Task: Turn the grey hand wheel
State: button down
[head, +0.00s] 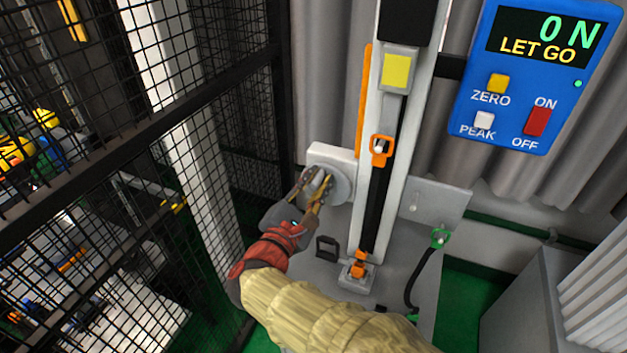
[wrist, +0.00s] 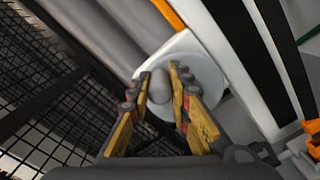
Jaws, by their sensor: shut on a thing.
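The grey hand wheel (head: 341,187) is a round disc on a white block at the left side of the drop tower. In the wrist view the wheel (wrist: 205,72) shows behind my fingers, with a rounded grey knob (wrist: 160,88) standing out from it. My gripper (head: 318,182) reaches the wheel's left part. In the wrist view my gripper (wrist: 161,85) has its two yellow-and-grey fingers on either side of the knob, shut on it. The fingers hide part of the wheel.
A blue display panel (head: 535,75) reads "0 N" and "LET GO". The tower column (head: 385,150) with orange parts stands right of the wheel. A black mesh fence (head: 140,130) is close on the left. A green-ended black cable (head: 425,270) is at the right.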

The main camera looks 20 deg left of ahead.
jog(key=shift+d, duration=0.1)
dwell(0.3)
jog(key=c, duration=1.6)
grip_release()
jog(key=shift+c, duration=0.2)
jog(key=shift+s, duration=0.15)
jog(key=s, duration=1.1)
jog(key=shift+s+a, duration=0.35)
jog(key=shift+a, duration=0.1)
jog(key=shift+f, duration=0.1)
